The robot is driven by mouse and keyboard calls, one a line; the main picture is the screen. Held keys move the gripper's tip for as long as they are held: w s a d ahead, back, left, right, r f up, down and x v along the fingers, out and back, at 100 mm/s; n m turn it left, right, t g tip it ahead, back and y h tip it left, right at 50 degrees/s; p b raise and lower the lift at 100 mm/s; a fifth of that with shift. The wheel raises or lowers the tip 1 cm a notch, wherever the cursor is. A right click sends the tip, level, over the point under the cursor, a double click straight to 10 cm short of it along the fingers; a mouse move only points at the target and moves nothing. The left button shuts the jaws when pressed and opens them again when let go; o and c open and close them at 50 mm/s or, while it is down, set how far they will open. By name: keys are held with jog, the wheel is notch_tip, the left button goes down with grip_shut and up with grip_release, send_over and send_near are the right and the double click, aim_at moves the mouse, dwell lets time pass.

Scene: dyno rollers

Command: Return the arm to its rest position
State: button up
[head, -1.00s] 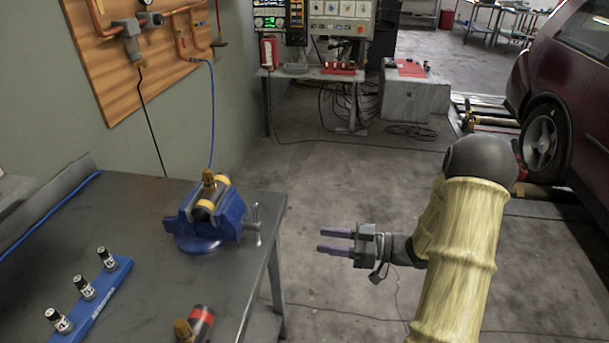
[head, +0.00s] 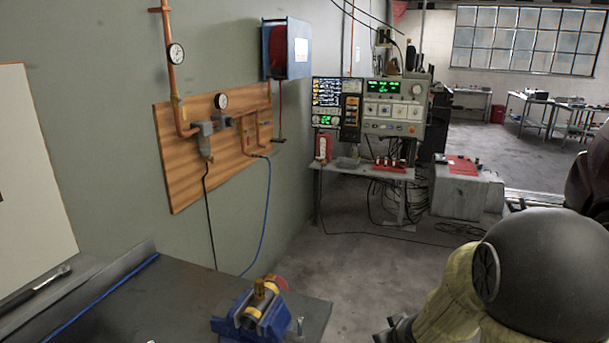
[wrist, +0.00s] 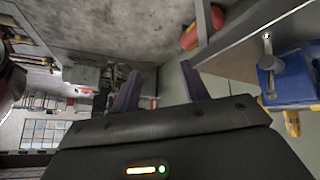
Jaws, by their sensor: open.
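My gripper (wrist: 157,88) shows in the wrist view with its two purple-grey fingers spread apart. Nothing is between the fingers. In the head view, my arm in its yellow sleeve fills the lower right corner, with a large dark rounded joint. Only a small dark part near my wrist shows at the bottom edge there, and the fingers are out of that picture. The blue vise (head: 248,318) on the workbench (head: 185,295) is at the bottom of the head view, left of my arm. It also shows at the right of the wrist view (wrist: 290,78), apart from my fingers.
A wooden panel (head: 180,165) with copper pipes and gauges hangs on the left wall. A stand with an instrument console (head: 395,112) is at the back. A grey block (head: 465,192) stands right of it. Open concrete floor (head: 350,270) lies between bench and arm.

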jog(key=s+a+r+m+g+p, duration=0.1)
jog(key=s+a+r+g, duration=0.1)
jog(key=s, duration=0.5)
jog(key=s+a+r+m+g+p, duration=0.1)
jog(key=s+a+r+m+g, duration=0.1)
jog(key=s, duration=0.4)
jog(key=shift+s+m+g+p, duration=0.3)
jog(key=shift+s+g, duration=0.05)
jog(key=shift+g, duration=0.15)
jog(key=shift+c, duration=1)
jog(key=shift+w, duration=0.1)
